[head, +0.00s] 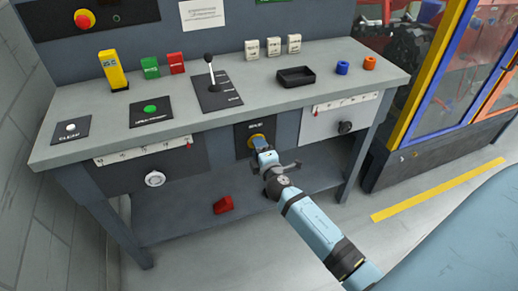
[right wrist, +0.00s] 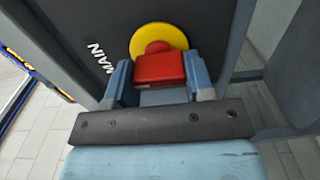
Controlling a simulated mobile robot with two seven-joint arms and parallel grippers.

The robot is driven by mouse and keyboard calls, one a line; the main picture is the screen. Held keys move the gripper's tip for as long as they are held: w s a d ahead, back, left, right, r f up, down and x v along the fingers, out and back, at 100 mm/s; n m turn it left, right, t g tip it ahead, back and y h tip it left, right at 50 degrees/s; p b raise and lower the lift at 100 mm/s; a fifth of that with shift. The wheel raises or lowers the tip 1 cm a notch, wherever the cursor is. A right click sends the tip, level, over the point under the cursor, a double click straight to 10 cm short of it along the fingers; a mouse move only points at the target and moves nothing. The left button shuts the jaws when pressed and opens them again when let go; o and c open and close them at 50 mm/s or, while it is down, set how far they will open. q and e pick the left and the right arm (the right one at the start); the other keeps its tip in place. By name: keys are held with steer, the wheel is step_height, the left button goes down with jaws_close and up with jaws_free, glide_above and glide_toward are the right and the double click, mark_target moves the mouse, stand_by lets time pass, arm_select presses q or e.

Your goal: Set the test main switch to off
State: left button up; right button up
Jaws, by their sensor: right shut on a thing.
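The main switch has a yellow round plate (right wrist: 178,33) and a red handle (right wrist: 159,69). It sits on a dark panel (right wrist: 80,60) marked MAIN, on the front of the bench under the worktop. In the head view its yellow plate (head: 256,138) shows just past my right gripper (head: 261,147). The right gripper's two fingers are on either side of the red handle, shut on it. The gripper hides part of the switch in the head view, and I cannot read any position marks. My left gripper is not in view.
The worktop (head: 130,143) above holds a black lever (head: 210,72), a green button (head: 150,109), a white button (head: 70,127) and a black tray (head: 295,77). A red object (head: 223,204) lies on the lower shelf. A yellow-framed enclosure stands right.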

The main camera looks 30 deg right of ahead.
steer(key=shift+r, duration=0.1)
steer(key=o, duration=0.9)
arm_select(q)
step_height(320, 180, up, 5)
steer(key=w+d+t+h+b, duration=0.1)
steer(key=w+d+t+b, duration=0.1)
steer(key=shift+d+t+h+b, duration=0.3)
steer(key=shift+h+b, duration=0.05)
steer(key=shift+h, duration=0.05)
arm_select(e)
steer(key=v, duration=1.3)
steer(key=shift+s+a, duration=0.15)
steer(key=shift+s, duration=0.2)
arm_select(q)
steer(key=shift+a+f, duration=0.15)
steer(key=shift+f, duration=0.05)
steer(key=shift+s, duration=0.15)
